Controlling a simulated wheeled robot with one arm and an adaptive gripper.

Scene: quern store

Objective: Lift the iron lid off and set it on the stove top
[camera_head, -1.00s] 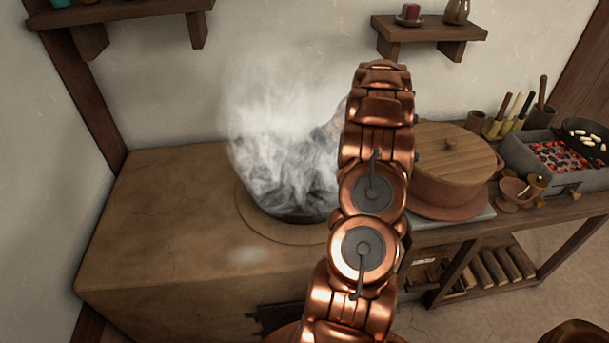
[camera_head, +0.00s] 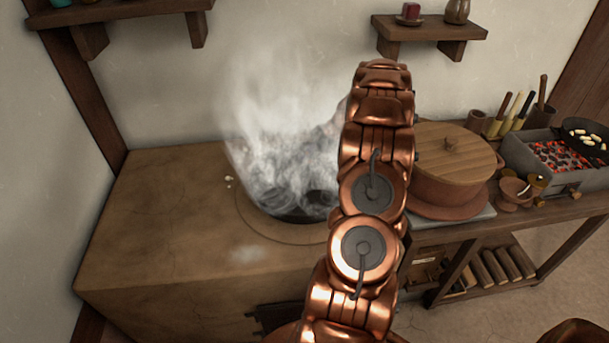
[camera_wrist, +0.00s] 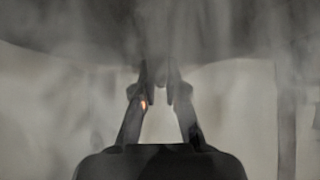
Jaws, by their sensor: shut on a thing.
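The clay stove top (camera_head: 165,215) fills the left of the head view. A dark round vessel (camera_head: 290,216) sits in its ring, mostly veiled by thick steam. In the wrist view a broad dark shape, apparently the iron lid (camera_wrist: 75,40), spans the top of the picture, blurred by steam. My gripper (camera_wrist: 160,85) reaches up to its underside edge in that picture, with its fingertips shut on a small part there, likely the handle. Steam and my arm hide the gripper and lid in the head view, so I cannot tell whether the lid is clear of the vessel.
Stove top left of the ring is bare except for small pale specks (camera_head: 229,181). Right of my arm stand a wooden-lidded pot (camera_head: 455,165), a utensil pot, a bowl (camera_head: 515,194) and a glowing brazier (camera_head: 560,155). Wall shelves (camera_head: 430,30) hang above.

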